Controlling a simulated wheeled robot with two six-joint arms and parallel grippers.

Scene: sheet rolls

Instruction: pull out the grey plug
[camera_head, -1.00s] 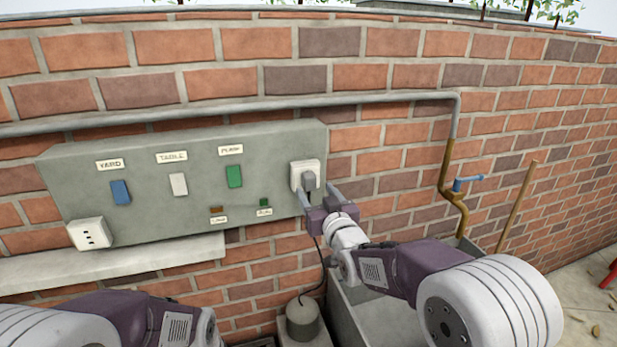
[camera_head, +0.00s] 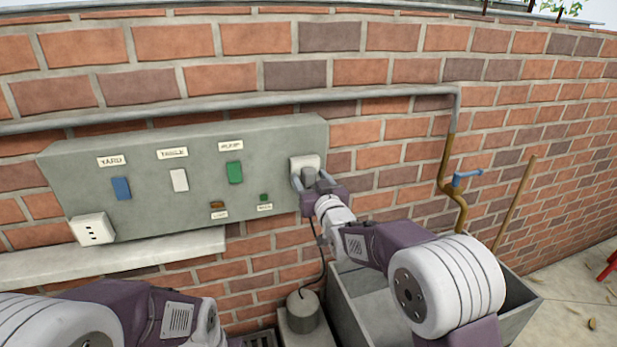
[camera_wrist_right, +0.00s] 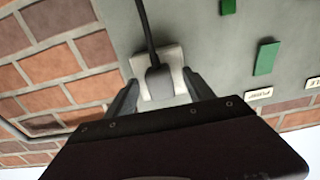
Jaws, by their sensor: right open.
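The grey plug (camera_head: 309,177) sits in a white socket (camera_head: 303,163) at the right end of the grey panel. In the right wrist view the plug (camera_wrist_right: 159,80) has a dark cable running from it. My right gripper (camera_head: 311,185) is open at the plug, with one finger on either side. In the right wrist view the fingers (camera_wrist_right: 163,90) stand apart around the plug and socket, with gaps to the plug. My left arm shows at the lower left of the head view, but its gripper is not visible.
The panel (camera_head: 150,205) carries blue, white and green switches, small lamps and another white socket (camera_head: 92,228) at lower left. A pipe (camera_head: 230,103) runs above. A grey trough (camera_head: 520,300) and a tap (camera_head: 466,178) are at right. A grey pump-like object (camera_head: 303,312) stands below.

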